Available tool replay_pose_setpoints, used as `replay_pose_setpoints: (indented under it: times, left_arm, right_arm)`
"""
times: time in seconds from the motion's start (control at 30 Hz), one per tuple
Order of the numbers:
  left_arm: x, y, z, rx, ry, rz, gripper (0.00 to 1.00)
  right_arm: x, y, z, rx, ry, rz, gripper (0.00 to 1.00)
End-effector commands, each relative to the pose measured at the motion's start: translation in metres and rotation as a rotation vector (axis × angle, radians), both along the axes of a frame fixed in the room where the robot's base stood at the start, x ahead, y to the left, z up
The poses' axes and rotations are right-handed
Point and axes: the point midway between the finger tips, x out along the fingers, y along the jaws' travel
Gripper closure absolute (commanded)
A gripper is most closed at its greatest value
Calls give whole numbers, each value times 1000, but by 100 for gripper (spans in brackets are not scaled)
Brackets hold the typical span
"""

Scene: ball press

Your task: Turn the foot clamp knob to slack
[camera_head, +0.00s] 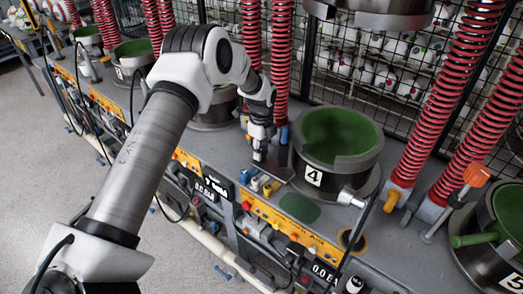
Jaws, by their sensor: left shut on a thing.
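My left arm reaches in from the left, and its gripper (261,153) points down at the foot of a red spring column, just left of the green-lined pot marked 4 (340,135). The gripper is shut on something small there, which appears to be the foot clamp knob. The fingers hide the knob, so its turn position cannot be told. A small blue part (284,134) shows right beside the fingers. My right gripper is not in view.
Red spring columns (440,90) rise behind and right of the pot. An orange-topped lever (476,175) stands at the right near another green-lined pot (508,215). Small yellow and blue blocks (265,184) sit in front of the gripper. A wire mesh fence (350,60) stands behind.

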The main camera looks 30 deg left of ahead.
Motion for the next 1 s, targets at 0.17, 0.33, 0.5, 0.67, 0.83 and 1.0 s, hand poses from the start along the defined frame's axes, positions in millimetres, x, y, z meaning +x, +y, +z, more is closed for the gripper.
replay_pose_setpoints:
  times: [0.17,0.33,0.5,0.67,0.83,1.0]
  left_arm:
    - [-2,0,-3,-1,6,15,100]
    - [-2,0,-4,-2,7,69,100]
    - [-3,-1,-5,-2,9,169,100]
    - [-3,-1,-5,-1,10,300,100]
    - [-4,-1,-5,-2,11,460,100]
    - [-4,-1,-6,-1,12,622,100]
  right_arm:
    - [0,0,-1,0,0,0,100]
    - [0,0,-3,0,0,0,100]
    - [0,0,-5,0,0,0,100]
    - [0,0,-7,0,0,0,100]
    - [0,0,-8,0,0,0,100]
    - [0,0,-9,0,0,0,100]
